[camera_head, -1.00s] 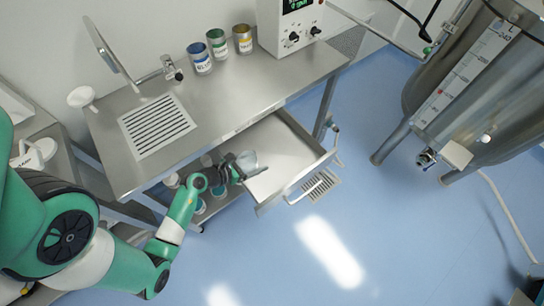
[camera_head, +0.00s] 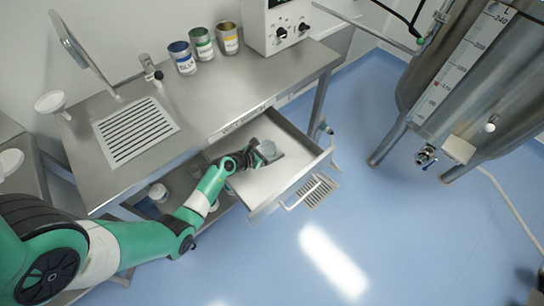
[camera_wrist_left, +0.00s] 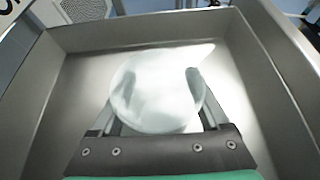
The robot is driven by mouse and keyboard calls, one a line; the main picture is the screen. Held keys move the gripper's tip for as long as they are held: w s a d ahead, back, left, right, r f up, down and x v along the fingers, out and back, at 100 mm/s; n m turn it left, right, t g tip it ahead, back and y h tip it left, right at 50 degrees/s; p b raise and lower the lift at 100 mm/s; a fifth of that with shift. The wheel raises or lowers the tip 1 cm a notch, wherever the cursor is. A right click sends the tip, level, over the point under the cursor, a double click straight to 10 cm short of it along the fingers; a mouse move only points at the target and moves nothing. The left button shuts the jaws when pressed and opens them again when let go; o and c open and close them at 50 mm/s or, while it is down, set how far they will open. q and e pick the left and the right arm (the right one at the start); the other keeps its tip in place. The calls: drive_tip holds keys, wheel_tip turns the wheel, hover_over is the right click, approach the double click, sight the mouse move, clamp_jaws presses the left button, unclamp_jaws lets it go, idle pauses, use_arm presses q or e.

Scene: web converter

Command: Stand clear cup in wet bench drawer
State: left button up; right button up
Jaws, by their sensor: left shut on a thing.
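The wet bench (camera_head: 190,85) is a steel table, and its drawer (camera_head: 292,178) stands pulled out and open below the top. The clear cup (camera_head: 268,148) is a small translucent vessel inside the drawer's outline. My left gripper (camera_head: 258,153) reaches over the drawer's left side and is shut on the cup. In the left wrist view the cup (camera_wrist_left: 158,92) sits between the two dark fingers, with the drawer floor (camera_wrist_left: 85,75) behind it. I cannot tell whether the cup touches the floor. My right gripper is not in view.
Blue, green and yellow labelled cans (camera_head: 203,45) stand on the bench top beside a white control box (camera_head: 280,25). A slotted drain (camera_head: 135,130) lies at left. A lower shelf with containers (camera_head: 158,192) is under the bench. The drawer's right part is bare.

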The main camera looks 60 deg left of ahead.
use_arm(q)
wheel_tip(320, 180, down, 3)
drive_tip(key=shift+f+b, duration=0.1)
drive_tip(key=shift+b, duration=0.7)
drive_tip(key=shift+r, duration=0.2)
drive_tip(key=shift+f, duration=0.25)
drive_tip(key=o, duration=1.5)
drive_tip(key=shift+r, duration=0.1)
drive_tip(key=shift+r+p, duration=0.25)
drive_tip(key=shift+p, duration=0.05)
drive_tip(key=p+v, duration=0.5)
drive_tip(key=v, duration=0.6)
drive_tip(key=shift+s, duration=0.3)
drive_tip(key=shift+s+d+r, duration=0.1)
drive_tip(key=shift+s+d, duration=0.05)
drive_tip(key=shift+s, duration=0.1)
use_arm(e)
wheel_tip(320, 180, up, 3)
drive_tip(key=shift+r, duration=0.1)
